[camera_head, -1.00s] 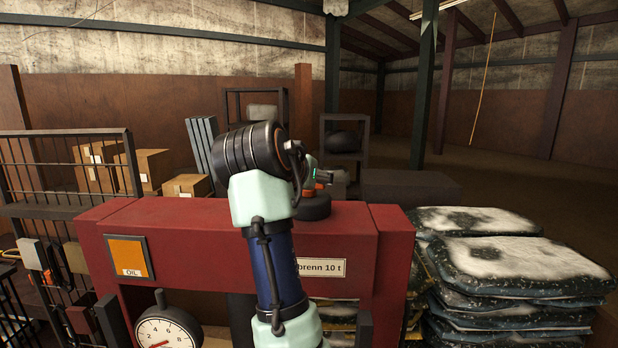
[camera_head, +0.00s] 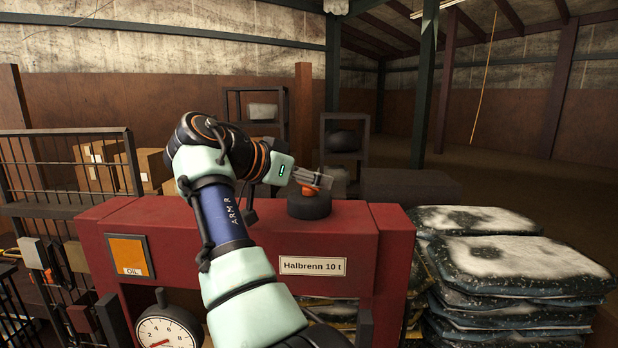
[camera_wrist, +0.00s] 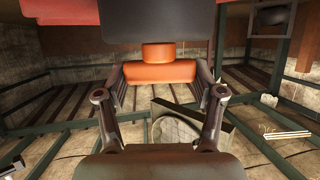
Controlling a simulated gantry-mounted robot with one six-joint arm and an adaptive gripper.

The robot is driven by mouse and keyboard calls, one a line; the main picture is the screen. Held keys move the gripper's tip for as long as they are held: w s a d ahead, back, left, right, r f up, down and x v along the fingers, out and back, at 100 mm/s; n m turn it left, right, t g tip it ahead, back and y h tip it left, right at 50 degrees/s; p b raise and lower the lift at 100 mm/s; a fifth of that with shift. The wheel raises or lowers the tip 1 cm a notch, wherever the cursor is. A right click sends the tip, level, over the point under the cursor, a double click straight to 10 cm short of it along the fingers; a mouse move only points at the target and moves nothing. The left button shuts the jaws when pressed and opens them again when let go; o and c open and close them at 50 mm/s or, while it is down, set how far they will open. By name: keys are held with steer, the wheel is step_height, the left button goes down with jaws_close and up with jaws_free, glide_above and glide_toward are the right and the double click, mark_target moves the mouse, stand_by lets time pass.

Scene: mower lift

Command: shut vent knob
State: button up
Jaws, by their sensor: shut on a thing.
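The vent knob (camera_head: 309,190) is a small orange handle on a round black cap (camera_head: 309,206). The cap sits on top of the red press frame (camera_head: 240,222). My gripper (camera_head: 313,180) reaches the knob from the left and is shut on it. In the wrist view the orange knob (camera_wrist: 160,72) is a wide bar between my two fingers, with the dark cap (camera_wrist: 157,20) above it in the picture. The fingers touch the bar's two ends. My wrist hides part of the frame top left of the cap.
A white label reading Halbrenn 10 t (camera_head: 312,266) and an orange OIL plate (camera_head: 129,256) are on the frame. A dial gauge (camera_head: 167,331) is at lower left. Stacked bags (camera_head: 510,270) stand at right, a wire rack (camera_head: 70,165) at left.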

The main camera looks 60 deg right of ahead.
stand_by(0.6)
steer(key=o, duration=1.2)
steer(key=shift+c, duration=0.2)
steer(key=v, duration=0.7)
steer(key=shift+a, duration=0.2)
